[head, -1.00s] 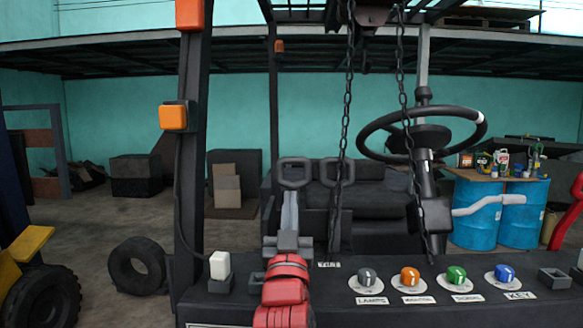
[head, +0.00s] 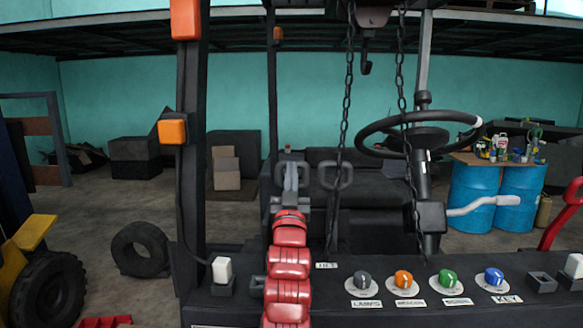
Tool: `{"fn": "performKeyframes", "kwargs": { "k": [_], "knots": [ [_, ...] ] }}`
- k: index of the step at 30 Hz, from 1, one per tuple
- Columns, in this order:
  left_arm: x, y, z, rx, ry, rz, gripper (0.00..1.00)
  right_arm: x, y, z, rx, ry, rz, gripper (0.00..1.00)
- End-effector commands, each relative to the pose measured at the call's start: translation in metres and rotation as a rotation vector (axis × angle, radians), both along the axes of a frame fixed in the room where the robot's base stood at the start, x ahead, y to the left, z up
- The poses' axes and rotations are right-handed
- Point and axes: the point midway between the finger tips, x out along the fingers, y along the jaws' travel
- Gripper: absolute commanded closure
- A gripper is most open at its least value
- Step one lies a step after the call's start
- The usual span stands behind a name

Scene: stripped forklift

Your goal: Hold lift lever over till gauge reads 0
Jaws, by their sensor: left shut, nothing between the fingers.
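Two dark loop-topped levers stand side by side behind the console. The right lever's loop (head: 348,176) is clear. The left lever's loop (head: 304,176) is partly covered by my left gripper (head: 290,176). The gripper is shut with nothing between its fingers, and its light grey fingertips overlap this loop. I cannot tell whether they touch it. My red arm hides the left lever's lower part. A small white label (head: 326,265) sits on the console right of my arm; its text is too small to read surely. I see no gauge. My right gripper is out of view.
Lamp, key and other coloured knobs (head: 404,279) line the console (head: 340,310) on the right. Two chains (head: 346,100) hang in front of the seat (head: 380,200). The steering wheel (head: 420,122) stands at right. A dark post (head: 192,150) rises left of my arm.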

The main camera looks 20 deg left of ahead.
Motion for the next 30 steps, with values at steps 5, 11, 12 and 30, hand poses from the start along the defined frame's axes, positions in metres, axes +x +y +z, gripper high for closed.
{"fn": "performKeyframes", "kwargs": {
  "k": [5,11,12,30],
  "knots": [
    [0.001,0.001,-0.001,0.000,0.000,0.000,1.00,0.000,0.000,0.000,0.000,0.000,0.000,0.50],
    [0.001,0.001,-0.001,0.000,0.001,0.000,1.00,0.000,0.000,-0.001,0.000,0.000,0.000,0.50],
    [0.002,0.001,-0.001,-0.001,0.004,-0.001,1.00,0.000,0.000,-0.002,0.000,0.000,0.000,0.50],
    [0.072,0.018,-0.001,-0.068,0.261,-0.001,1.00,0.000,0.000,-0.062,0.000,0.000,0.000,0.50]
  ]
}}
